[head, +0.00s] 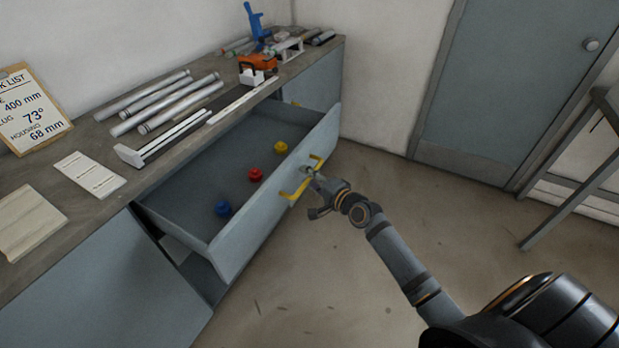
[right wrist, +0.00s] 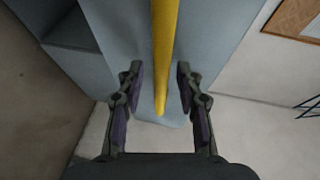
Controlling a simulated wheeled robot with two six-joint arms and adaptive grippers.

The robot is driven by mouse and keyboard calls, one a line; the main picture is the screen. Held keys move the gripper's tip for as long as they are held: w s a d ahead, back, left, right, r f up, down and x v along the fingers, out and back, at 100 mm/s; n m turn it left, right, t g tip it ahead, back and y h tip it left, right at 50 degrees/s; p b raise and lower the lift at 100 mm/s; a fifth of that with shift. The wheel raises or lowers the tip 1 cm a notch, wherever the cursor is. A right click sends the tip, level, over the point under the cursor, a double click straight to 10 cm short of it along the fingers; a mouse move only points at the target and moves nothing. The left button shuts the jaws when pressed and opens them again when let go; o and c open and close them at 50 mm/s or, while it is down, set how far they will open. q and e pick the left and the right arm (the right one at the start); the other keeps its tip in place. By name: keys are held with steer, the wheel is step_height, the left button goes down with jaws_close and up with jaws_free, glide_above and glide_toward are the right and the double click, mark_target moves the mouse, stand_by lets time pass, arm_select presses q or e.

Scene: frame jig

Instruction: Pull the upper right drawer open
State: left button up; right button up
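The upper right drawer (head: 270,205) stands pulled well out of the grey-blue cabinet, its inside showing. Its yellow bar handle (head: 291,194) is on the front panel. My right gripper (head: 311,175) is at the handle, partly covering its middle. In the right wrist view, the yellow handle (right wrist: 165,45) runs between the two fingers of my right gripper (right wrist: 159,75). The fingers are apart, with a gap on each side of the bar. My left gripper is not in view.
Inside the drawer lie a blue piece (head: 222,209), a red piece (head: 255,174) and a yellow piece (head: 281,148). The worktop (head: 75,225) carries metal tubes, tools and boards. A clipboard (head: 30,108) leans at the wall. The floor (head: 330,270) before the drawer is clear.

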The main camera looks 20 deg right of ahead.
steer(key=shift+s, duration=0.1)
steer(key=v, duration=0.7)
steer(key=shift+s+d, duration=0.1)
steer(key=shift+s, duration=0.05)
